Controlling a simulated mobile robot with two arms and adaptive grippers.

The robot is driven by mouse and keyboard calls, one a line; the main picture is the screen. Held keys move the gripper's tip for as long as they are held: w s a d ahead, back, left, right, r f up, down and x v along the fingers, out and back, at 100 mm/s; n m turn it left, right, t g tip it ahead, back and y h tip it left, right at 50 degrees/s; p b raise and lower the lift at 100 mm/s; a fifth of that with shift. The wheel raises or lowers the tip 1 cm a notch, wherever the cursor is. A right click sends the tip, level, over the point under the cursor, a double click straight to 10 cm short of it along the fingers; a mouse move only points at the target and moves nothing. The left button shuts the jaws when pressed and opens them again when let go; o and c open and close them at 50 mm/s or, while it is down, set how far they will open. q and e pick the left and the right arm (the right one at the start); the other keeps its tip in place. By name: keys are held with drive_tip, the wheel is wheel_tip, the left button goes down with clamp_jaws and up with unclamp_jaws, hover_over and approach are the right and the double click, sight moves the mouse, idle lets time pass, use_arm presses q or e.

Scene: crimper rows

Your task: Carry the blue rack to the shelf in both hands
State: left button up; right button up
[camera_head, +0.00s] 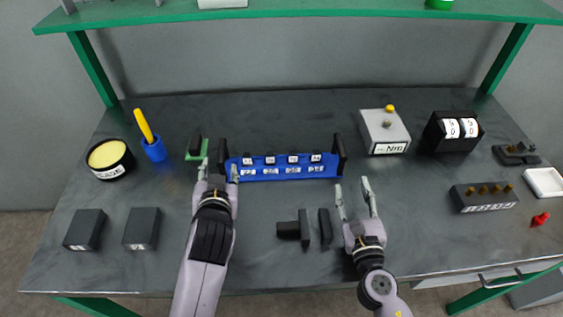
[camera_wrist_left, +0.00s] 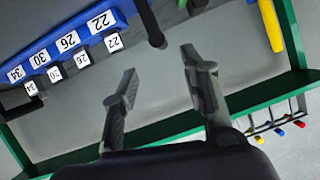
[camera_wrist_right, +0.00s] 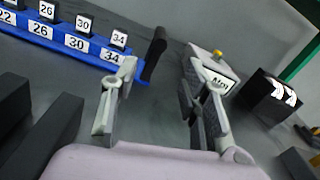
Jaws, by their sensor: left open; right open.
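The blue rack (camera_head: 282,173) lies on the dark table with a black upright handle at each end and several numbered black blocks along it. It also shows in the left wrist view (camera_wrist_left: 55,50) and the right wrist view (camera_wrist_right: 60,42). My left gripper (camera_head: 218,169) is open and empty by the rack's left handle (camera_head: 223,153). My right gripper (camera_head: 352,187) is open and empty, short of the right handle (camera_head: 341,152); in the right wrist view that handle (camera_wrist_right: 154,55) shows between and beyond the fingers. The green shelf (camera_head: 300,11) spans the back above the table.
A grey box with a yellow button (camera_head: 384,131) and a black counter box (camera_head: 453,131) stand right of the rack. A green block (camera_head: 196,149) and a blue cup (camera_head: 154,149) stand left. Black blocks (camera_head: 305,229) lie between my arms.

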sight(221, 149)
use_arm(q)
drive_tip(key=x, duration=1.2)
drive_tip(key=shift+w+a+f, duration=0.1)
drive_tip(key=shift+w+f, duration=0.1)
drive_tip(key=shift+w, duration=0.15)
use_arm(e)
drive_tip(key=w, duration=0.4)
drive_tip(key=w+a, duration=0.1)
drive_tip(key=w, duration=0.7)
drive_tip(key=shift+w+a, duration=0.25)
drive_tip(key=shift+w, duration=0.1)
use_arm(q)
drive_tip(key=shift+c, duration=0.3)
use_arm(e)
drive_tip(key=shift+c, duration=0.3)
use_arm(q)
clamp_jaws()
use_arm(e)
clamp_jaws()
use_arm(q)
drive_tip(key=shift+w+r, duration=0.15)
drive_tip(key=shift+r, duration=0.15)
use_arm(e)
drive_tip(key=shift+w+r, duration=0.1)
drive_tip(key=shift+r, duration=0.15)
